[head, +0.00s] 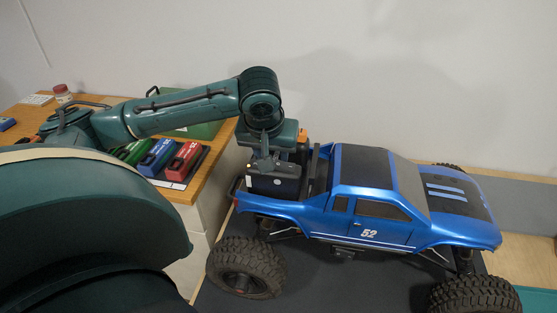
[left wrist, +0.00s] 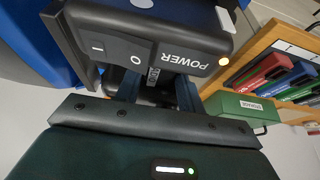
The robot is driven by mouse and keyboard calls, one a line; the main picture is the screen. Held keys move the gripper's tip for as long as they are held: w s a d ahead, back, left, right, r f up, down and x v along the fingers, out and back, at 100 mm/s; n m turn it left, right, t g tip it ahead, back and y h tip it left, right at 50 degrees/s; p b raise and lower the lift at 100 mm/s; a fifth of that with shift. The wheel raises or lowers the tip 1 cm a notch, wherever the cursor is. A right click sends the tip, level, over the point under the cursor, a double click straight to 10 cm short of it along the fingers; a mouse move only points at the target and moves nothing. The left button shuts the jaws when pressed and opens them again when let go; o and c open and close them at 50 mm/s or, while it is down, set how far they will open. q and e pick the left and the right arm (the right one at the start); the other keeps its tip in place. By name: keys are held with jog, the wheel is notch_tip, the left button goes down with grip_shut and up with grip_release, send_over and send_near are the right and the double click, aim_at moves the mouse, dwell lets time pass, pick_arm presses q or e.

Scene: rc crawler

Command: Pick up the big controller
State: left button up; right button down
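A black box marked POWER (head: 273,183), which looks like the big controller, sits in the rear bed of the blue truck. In the left wrist view the box (left wrist: 150,38) shows a switch and an orange light. My left gripper (head: 263,163) points down at the box's top. In the left wrist view the fingers of my left gripper (left wrist: 157,90) are apart and reach the box, with a small grey part between them. I cannot tell whether they press on it. My right gripper is not in view.
The blue truck (head: 372,203) with large black tires stands on a dark surface. A wooden table (head: 188,190) at the left holds green, blue and red packs (head: 183,160), a green storage box (left wrist: 240,108) and a small jar (head: 62,93). A pale wall is behind.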

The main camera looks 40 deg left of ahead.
pick_arm(q)
jog(key=c, duration=0.7)
jog(key=shift+c, duration=0.2)
